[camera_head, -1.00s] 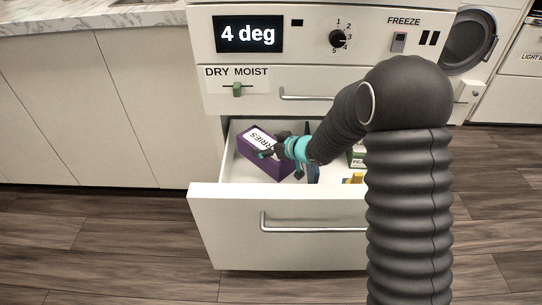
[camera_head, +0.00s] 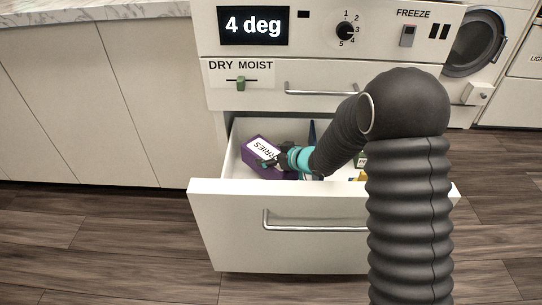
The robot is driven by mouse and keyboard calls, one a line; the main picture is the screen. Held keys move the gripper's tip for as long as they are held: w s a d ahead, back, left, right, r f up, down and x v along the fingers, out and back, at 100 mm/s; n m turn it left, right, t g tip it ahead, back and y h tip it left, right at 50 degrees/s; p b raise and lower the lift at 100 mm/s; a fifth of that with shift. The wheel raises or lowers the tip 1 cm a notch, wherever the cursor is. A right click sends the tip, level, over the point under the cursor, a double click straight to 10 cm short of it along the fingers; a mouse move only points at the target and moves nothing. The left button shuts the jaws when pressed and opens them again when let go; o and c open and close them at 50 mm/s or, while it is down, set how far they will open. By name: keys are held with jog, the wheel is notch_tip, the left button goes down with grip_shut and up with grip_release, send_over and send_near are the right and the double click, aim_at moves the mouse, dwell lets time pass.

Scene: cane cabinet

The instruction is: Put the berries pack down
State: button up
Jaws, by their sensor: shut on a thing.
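The berries pack (camera_head: 261,148) is a purple box with a white label ending in "RRIES". It is inside the left part of the open lower drawer (camera_head: 225,215), tilted in the picture. My gripper (camera_head: 270,162), dark with a teal band behind it, is shut on the pack at its right side. The fingers cover part of the label. The drawer's front wall hides the bottom of the pack, so I cannot tell whether it touches the drawer floor.
Other packs (camera_head: 360,160) sit in the drawer's right part, mostly hidden by my arm. A dark blue divider (camera_head: 312,132) stands at the back. The upper drawer (camera_head: 300,90) with its DRY/MOIST slider is closed above. Wooden floor (camera_head: 100,240) lies in front.

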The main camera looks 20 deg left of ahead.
jog(key=shift+f, duration=0.5)
jog(key=o, duration=1.5)
jog(key=shift+r, duration=0.3)
jog(key=shift+p+v, duration=0.4)
jog(key=shift+v, duration=3.5)
jog(key=shift+a+r, duration=0.1)
jog(key=shift+r, duration=0.1)
